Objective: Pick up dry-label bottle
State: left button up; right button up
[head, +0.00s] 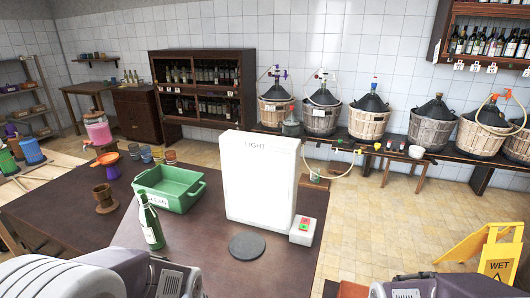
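A green glass bottle (151,226) with a pale label stands on the dark table (90,222), in front of the green crate. The label is too small to read, so I cannot tell whether it is the dry-label one. Many other bottles stand in the dark rack (197,101) at the back wall and on the upper right shelf (487,58). Parts of my two arms show along the bottom edge, the left one just in front of the green bottle. No gripper fingers show on either arm, and no bottle is seen held.
A green crate (188,204) marked CLEAN, a white LIGHT panel (259,185), a button box (302,230) and a dark round disc (246,246) are on the table. Cups and a brown pot (104,198) stand at its left. A yellow wet-floor sign (490,253) stands at right.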

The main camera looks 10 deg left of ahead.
aim_at(148, 218)
jog(key=u, duration=1.3)
